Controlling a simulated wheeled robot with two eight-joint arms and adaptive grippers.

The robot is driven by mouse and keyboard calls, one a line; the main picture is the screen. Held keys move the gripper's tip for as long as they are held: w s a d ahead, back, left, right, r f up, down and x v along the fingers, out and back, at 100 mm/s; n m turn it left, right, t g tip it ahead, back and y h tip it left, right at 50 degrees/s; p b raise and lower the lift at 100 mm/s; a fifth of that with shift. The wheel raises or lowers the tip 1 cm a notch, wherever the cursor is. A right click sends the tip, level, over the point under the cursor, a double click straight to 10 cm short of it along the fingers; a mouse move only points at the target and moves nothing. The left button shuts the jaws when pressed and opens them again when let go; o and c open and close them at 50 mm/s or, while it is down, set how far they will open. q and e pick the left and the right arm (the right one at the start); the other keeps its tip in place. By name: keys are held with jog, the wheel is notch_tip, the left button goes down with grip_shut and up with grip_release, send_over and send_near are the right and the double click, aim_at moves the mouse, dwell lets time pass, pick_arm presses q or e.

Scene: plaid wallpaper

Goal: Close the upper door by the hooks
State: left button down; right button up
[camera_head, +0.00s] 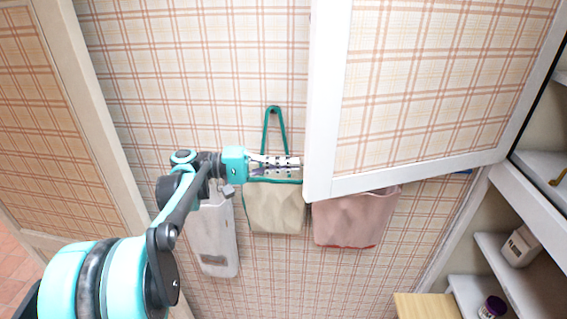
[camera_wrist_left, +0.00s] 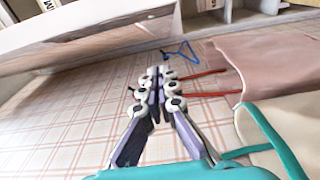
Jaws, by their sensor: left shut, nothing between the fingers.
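The upper door (camera_head: 325,100) is a white-framed panel with plaid facing, standing open at the upper right in the head view. Its lower left corner is close to my left gripper (camera_head: 297,163). In the left wrist view the door's pale edge (camera_wrist_left: 90,45) runs along the top left. A beige bag (camera_head: 275,206) with a green strap and a pink bag (camera_head: 352,220) hang on the wall below the door; the hooks holding them are not clear. My left gripper is shut and empty, its tips beside the door's edge; I cannot tell whether they touch. My right gripper is out of view.
An open cupboard with white shelves (camera_head: 497,262) stands at the right, holding a small carton (camera_head: 520,246) and a purple-lidded jar (camera_head: 491,307). A wooden surface (camera_head: 427,306) is at the bottom.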

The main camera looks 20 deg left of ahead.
aim_at(323, 174)
pick_arm(q)
jog(key=d, duration=0.5)
jog(key=d+p, duration=0.1)
jog(key=d, duration=0.2)
jog(key=shift+s+d, duration=0.25)
jog(key=shift+s, duration=0.1)
